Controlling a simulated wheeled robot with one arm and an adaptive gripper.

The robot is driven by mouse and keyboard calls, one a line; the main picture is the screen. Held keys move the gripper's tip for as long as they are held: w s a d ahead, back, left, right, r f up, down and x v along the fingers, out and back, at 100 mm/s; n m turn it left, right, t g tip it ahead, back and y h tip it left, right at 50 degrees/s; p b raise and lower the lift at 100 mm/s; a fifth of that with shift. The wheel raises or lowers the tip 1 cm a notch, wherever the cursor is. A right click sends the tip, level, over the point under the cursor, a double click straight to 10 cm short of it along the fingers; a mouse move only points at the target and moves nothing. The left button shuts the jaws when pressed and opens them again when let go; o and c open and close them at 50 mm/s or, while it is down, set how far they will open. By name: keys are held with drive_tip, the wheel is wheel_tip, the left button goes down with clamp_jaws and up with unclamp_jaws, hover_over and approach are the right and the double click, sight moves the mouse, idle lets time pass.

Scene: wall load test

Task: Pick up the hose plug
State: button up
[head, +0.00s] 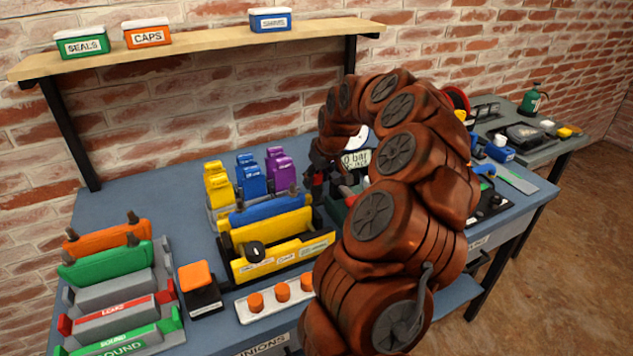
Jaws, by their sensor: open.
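My gripper (318,178) is the small dark end of my brown arm, above the middle of the blue bench (140,205). It points down beside the right end of the yellow and blue blocks. It is open, and I see nothing held in it. A small red piece (346,191) shows just right of the gripper, partly behind my arm. I cannot tell whether it is the hose plug. A white sign reading "0 bar" (356,161) stands behind it, partly covered. My arm hides much of the bench to the right.
Orange (108,237) and green (105,265) blocks stand at left. A black box with an orange top (195,275) and a white strip with orange knobs (245,311) are in front. Yellow, blue and purple blocks (278,168) stand behind. A shelf (200,48) holds labelled boxes above.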

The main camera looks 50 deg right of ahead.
drive_tip(key=shift+x, duration=1)
drive_tip(key=shift+r, duration=0.1)
clamp_jaws()
drive_tip(key=shift+r, duration=0.15)
wheel_tip(320, 180, up, 10)
drive_tip(key=shift+f+b, duration=0.15)
drive_tip(key=shift+b, duration=0.25)
drive_tip(key=shift+a, duration=0.15)
